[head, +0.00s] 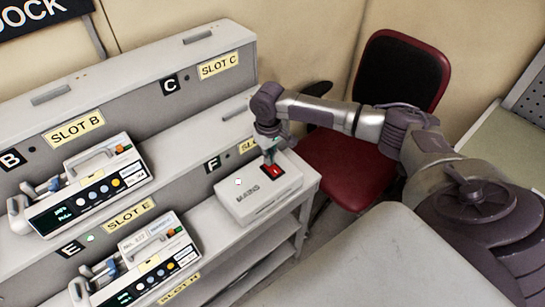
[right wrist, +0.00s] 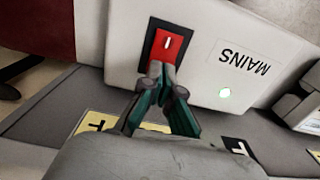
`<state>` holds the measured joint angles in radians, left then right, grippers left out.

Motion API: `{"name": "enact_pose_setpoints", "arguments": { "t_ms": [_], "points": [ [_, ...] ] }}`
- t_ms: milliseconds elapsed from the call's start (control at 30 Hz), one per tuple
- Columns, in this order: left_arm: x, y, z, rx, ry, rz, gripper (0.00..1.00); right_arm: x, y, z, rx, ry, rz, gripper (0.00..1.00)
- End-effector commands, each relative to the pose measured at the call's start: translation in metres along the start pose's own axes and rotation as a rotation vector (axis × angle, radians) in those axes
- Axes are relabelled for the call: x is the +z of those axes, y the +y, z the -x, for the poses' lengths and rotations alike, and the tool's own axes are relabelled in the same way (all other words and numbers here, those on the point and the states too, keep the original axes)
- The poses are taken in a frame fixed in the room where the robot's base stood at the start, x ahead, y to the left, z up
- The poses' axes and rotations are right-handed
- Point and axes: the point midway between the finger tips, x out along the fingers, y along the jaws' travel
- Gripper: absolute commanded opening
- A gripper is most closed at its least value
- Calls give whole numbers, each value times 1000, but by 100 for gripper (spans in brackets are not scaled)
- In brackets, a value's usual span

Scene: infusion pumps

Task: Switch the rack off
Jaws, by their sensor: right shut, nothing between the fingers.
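The rack (head: 150,65) is a grey tiered stand with slots labelled B, C, E and F. A white box marked MAINS (head: 238,207) sits at its right end, with a red rocker switch (head: 281,176) in a black frame on top. My left gripper is not in view.
Two infusion pumps with lit displays, an upper one (head: 90,190) and a lower one (head: 150,262), sit left of the box. A red chair (head: 345,165) stands behind my right arm. A pale surface (head: 385,265) lies at the front right.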

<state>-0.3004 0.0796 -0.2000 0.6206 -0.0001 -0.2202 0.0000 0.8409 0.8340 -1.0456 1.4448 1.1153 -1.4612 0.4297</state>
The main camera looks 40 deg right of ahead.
Motion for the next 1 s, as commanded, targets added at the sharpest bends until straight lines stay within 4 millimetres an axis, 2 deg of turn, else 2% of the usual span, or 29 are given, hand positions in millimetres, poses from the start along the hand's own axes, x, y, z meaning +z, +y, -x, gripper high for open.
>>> {"name": "enact_pose_setpoints", "arguments": {
  "t_ms": [800, 1000],
  "points": [
    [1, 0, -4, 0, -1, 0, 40, 0, 0, -13, 1, 0, -1, 0],
    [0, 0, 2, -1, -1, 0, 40, 0, 0, -8, 1, 0, 0, 0]
  ]
}}
